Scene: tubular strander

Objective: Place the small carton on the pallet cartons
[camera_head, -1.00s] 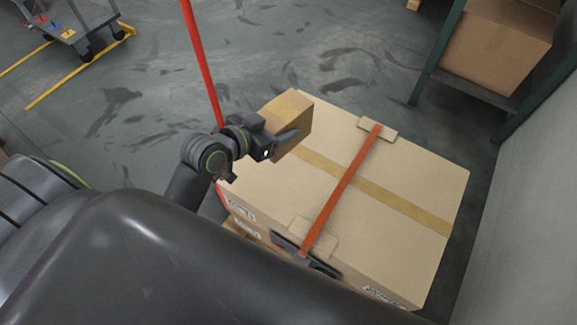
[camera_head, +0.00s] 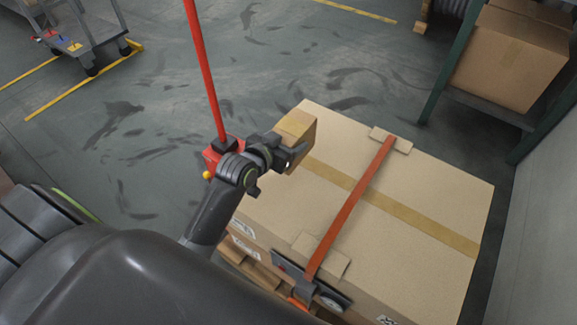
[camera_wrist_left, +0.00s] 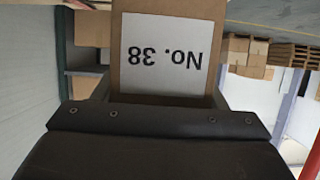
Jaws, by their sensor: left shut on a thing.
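The small carton (camera_head: 297,127) is brown with a tape strip. My left gripper (camera_head: 290,150) is shut on it at the far left corner of the pallet cartons (camera_head: 420,215). In the left wrist view the carton (camera_wrist_left: 170,20) fills the upper middle and bears a white label reading "No. 38", upside down. The head view does not clearly show whether the carton touches the top below it. The pallet cartons have a tape band and an orange strap (camera_head: 350,205) across them, on a wooden pallet (camera_head: 250,268). My right gripper is not in view.
A red pole (camera_head: 205,70) with a red base stands left of the pallet cartons, close to my left arm. A green-framed rack (camera_head: 440,90) with a large carton (camera_head: 510,55) stands at upper right. A grey cart (camera_head: 85,40) is at upper left. Open floor lies between.

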